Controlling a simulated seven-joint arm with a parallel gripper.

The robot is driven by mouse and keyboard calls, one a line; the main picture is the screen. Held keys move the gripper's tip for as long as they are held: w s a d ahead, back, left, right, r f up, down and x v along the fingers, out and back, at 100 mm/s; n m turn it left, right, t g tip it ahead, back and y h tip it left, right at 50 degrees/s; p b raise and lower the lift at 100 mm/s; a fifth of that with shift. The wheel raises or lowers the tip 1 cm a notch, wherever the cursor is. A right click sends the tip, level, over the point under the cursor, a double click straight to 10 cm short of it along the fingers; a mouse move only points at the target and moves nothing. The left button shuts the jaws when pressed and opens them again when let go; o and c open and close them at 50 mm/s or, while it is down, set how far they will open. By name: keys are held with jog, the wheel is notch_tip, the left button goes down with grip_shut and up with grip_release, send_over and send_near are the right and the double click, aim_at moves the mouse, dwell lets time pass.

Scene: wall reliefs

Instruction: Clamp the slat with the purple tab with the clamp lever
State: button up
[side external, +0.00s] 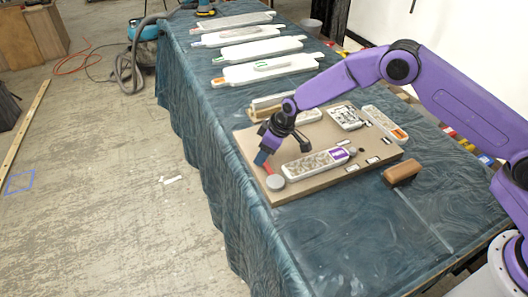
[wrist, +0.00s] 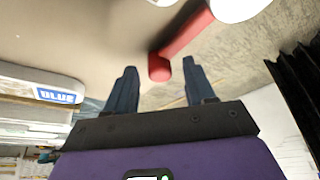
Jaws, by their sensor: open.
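The slat with the purple tab (side external: 312,164) lies on the tan board (side external: 250,150), its purple tab (side external: 338,154) at the right end. A grey round disc (side external: 276,182) is at its left end. The red clamp lever (wrist: 184,38) shows in the wrist view, running from a pale disc (wrist: 238,8) to a rounded end between my fingertips. My gripper (side external: 262,160) is open and pointed down at the board's left side, close around the lever's end; contact cannot be told.
A slat with a blue label (wrist: 57,96) lies at left in the wrist view. A slat with an orange tab (side external: 385,124), a printed card (side external: 346,117) and a brown block (side external: 402,172) are to the right. Several pale slats (side external: 265,69) lie at the back of the table.

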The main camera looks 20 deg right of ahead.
jog(key=shift+f, duration=0.2)
grip_shut()
jog(key=shift+w, duration=0.1)
